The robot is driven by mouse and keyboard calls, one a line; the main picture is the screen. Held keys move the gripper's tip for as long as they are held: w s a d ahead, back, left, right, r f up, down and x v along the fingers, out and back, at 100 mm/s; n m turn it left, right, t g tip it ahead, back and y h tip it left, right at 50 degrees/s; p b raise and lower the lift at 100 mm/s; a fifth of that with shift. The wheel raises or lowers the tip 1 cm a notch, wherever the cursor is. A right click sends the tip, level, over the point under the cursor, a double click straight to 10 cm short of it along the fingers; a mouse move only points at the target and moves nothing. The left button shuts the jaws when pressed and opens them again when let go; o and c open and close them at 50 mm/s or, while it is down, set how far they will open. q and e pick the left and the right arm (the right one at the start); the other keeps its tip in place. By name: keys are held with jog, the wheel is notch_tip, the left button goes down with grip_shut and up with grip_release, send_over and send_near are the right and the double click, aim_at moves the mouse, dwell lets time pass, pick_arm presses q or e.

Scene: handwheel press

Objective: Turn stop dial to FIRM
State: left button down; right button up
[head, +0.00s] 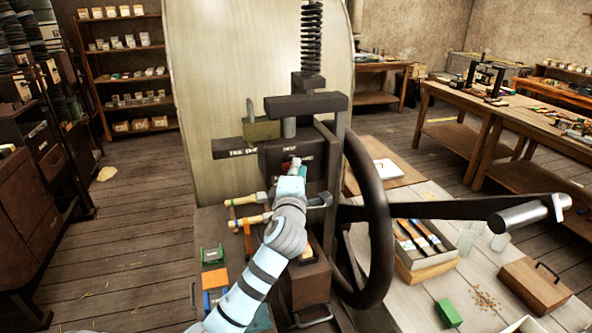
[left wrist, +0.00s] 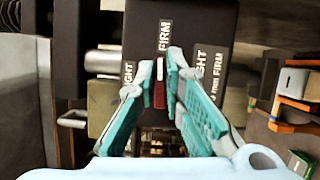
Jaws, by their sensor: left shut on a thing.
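The press (head: 305,105) stands in the middle of the head view. In the left wrist view, the red stop dial (left wrist: 159,95) is a narrow knob with a white mark at its end. The white mark points towards the FIRM label (left wrist: 164,36) on the dark plate. Other labels lie to either side, partly covered by my fingers. My left gripper (left wrist: 163,88) is shut on the dial, with its teal fingers on both sides of it. In the head view my left gripper (head: 293,168) is at the press front and hides most of the dial. My right gripper is not in view.
A large handwheel (head: 381,240) with a long handle (head: 520,215) stands right of my left arm. Wooden-handled tools (head: 245,200) stick out at the left of the press. A brass-coloured padlock-like block (head: 262,130) hangs above the dial. The bench (head: 405,300) at right holds brushes and boxes.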

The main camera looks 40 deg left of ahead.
pick_arm(q)
jog(key=shift+r+m, duration=0.1)
jog(key=shift+m, duration=0.4)
jog(key=c, duration=1.7)
grip_release()
jog(key=shift+w, duration=0.1)
jog(key=v, duration=1.2)
jog(key=shift+r, duration=0.15)
